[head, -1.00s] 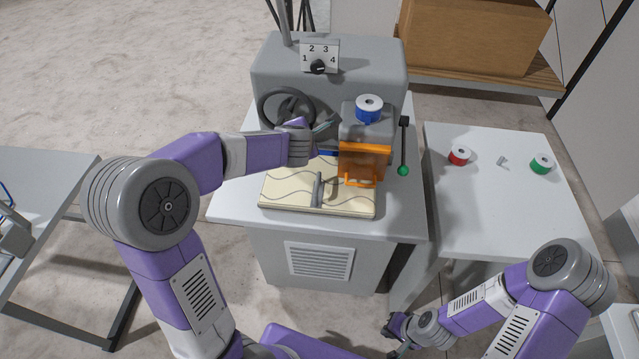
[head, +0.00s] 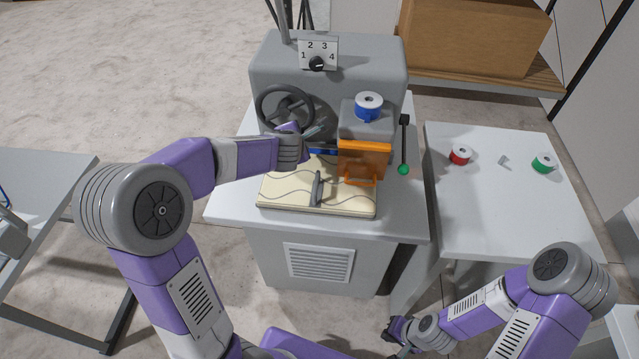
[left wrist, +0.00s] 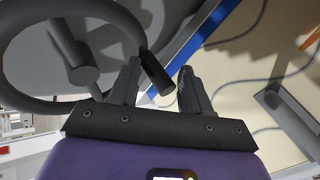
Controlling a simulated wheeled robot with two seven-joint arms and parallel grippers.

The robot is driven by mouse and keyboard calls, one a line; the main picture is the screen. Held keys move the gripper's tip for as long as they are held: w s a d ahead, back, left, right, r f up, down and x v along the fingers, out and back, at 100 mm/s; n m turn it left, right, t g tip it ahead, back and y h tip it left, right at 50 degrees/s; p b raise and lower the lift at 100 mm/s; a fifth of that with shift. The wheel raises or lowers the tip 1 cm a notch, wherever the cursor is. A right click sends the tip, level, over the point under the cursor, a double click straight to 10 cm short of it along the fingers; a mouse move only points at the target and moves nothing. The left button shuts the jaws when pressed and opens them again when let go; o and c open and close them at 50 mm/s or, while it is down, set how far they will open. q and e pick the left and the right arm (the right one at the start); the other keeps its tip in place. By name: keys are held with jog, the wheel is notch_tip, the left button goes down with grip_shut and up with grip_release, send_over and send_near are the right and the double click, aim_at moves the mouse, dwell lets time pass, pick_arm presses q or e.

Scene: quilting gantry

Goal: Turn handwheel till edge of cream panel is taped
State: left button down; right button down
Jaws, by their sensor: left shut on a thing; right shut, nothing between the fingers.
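The handwheel (head: 259,108) is a dark grey ring on the front of the grey machine (head: 330,90). In the left wrist view its rim (left wrist: 18,85) curves around at the left. My left gripper (left wrist: 158,85) is shut on its dark handle (left wrist: 154,74); in the head view the gripper (head: 315,134) hides the handle. The cream panel (head: 285,188), with wavy grey lines and a grey grip bar (head: 318,188), lies flat below. A blue strip (left wrist: 193,42) runs along its far edge; the orange guard (head: 364,160) hides the right part. My right gripper (head: 398,340) is shut and empty, low in front.
A blue spool (head: 368,106) sits on the machine head. A green-knobbed lever (head: 404,150) hangs at its right, and a numbered dial (head: 317,63) is on top. The right table (head: 490,210) holds red (head: 460,155) and green (head: 543,163) spools, with its front clear.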

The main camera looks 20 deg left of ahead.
pick_arm(q)
jog(key=shift+a+f, duration=0.45)
jog(key=shift+a, duration=0.1)
